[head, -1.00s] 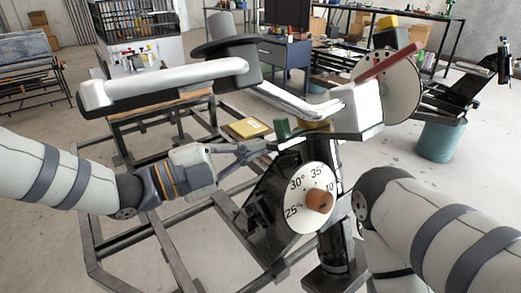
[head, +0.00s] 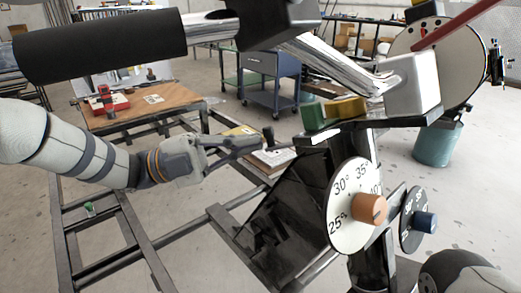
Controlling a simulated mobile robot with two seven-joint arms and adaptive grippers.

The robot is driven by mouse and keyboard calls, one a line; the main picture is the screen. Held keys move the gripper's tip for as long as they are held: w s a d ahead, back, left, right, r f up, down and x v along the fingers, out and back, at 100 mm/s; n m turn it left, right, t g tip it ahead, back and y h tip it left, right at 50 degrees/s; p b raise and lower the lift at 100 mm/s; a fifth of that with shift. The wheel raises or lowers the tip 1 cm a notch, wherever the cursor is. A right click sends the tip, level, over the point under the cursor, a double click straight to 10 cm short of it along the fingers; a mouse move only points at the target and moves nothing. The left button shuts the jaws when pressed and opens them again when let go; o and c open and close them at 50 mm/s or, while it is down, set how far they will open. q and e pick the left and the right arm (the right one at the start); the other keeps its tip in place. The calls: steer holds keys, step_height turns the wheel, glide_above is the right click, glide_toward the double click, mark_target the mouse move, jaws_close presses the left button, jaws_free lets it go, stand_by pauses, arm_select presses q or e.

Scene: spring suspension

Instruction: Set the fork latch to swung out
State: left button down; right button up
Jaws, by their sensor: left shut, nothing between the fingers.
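I cannot make out for certain which part is the fork latch. The grey metal stand (head: 372,140) carries a white angle dial (head: 343,220) with an orange knob (head: 369,208). A green block (head: 313,115) and a yellow block (head: 346,108) sit at its top, beside a white block (head: 411,84) on a shiny bar. My left gripper (head: 256,144) is shut and empty, left of the stand and below the green block. A small dark knob (head: 268,134) shows at its fingertips; I cannot tell whether they touch. My right gripper is out of view.
A black cylinder (head: 100,45) on a shiny rod spans the upper left. A red lever (head: 455,25) crosses a large disc. Frame rails (head: 125,225) cross below.

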mark_target(265, 137)
arm_select(q)
steer(key=w+b, duration=0.1)
steer(key=w+f+b, duration=0.1)
steer(key=w, duration=0.1)
steer(key=shift+w+d, duration=0.15)
stand_by(1.3)
steer(key=v, duration=1.2)
